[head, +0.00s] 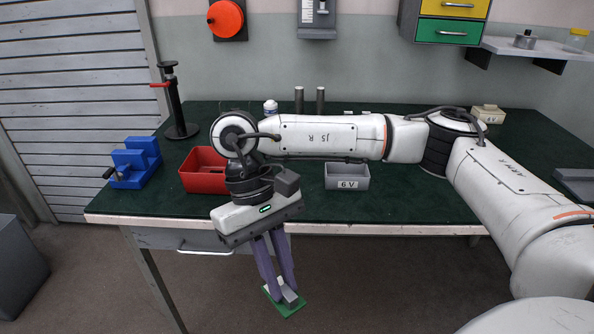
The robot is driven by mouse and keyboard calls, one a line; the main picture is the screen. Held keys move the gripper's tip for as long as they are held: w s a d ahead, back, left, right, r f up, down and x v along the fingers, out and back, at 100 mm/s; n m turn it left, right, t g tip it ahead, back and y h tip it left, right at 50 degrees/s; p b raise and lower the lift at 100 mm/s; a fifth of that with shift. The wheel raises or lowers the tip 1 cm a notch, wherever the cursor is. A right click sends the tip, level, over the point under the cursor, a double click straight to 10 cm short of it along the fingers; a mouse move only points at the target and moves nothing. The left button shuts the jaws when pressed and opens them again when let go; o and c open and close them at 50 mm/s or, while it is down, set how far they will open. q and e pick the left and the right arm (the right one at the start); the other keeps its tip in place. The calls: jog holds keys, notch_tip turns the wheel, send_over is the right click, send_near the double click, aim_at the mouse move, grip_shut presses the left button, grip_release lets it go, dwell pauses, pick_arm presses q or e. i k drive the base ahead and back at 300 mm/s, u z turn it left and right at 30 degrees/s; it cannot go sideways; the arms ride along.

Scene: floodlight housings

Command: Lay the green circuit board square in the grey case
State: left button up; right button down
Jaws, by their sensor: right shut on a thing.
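The green circuit board (291,310) is in front of the table, below the level of its top. My right gripper (284,294) points down and is shut on it, and the fingers and a grey part on the board hide some of it. My left gripper is not in view.
A red bin (203,172) stands left of the case, and a blue vice (135,163) is at the table's left end. A black stand (176,105) and two dark posts (299,100) are farther back. The green tabletop (420,205) right of the case is clear.

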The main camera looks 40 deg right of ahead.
aim_at(345, 181)
jog(key=z, duration=0.3)
jog(key=i, duration=0.85)
jog(key=z, duration=0.6)
